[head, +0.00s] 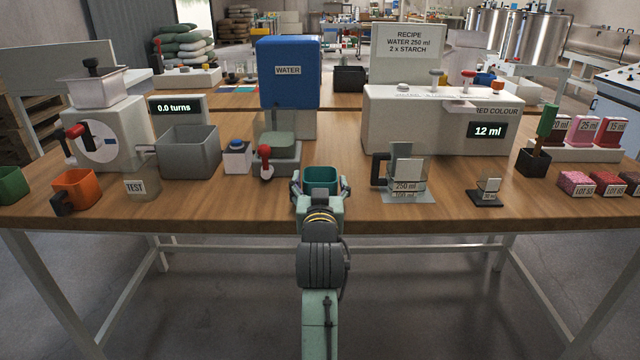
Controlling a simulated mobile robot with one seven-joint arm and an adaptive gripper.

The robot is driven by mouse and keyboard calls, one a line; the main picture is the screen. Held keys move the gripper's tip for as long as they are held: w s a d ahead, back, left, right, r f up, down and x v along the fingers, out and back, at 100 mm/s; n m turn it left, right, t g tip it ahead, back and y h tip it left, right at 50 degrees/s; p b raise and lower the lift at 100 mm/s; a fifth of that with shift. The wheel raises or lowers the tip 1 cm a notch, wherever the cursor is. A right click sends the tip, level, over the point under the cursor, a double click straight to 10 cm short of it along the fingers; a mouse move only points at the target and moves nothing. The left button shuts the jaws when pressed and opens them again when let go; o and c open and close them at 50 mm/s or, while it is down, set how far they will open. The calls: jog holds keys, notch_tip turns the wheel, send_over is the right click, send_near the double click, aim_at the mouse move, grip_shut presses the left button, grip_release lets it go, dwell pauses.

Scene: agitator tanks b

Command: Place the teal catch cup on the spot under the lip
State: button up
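The teal catch cup (321,178) is a small square open cup near the front edge of the table, at the middle of the head view. My gripper (320,188) reaches it from the front, with one finger at its left side and one at its right. The fingers lie close along the cup walls; whether they press on it cannot be told. The cup's base is hidden by my gripper, so I cannot tell if it rests on the table. No marked spot is clearly visible.
A grey bin (188,152) is left. Bare wood lies around the cup.

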jog(key=shift+o, duration=0.8)
jog(key=shift+b, duration=0.3)
jog(key=s+b, duration=1)
jog(key=b, duration=0.3)
jog(key=shift+s, duration=0.35)
jog(key=shift+d, duration=0.1)
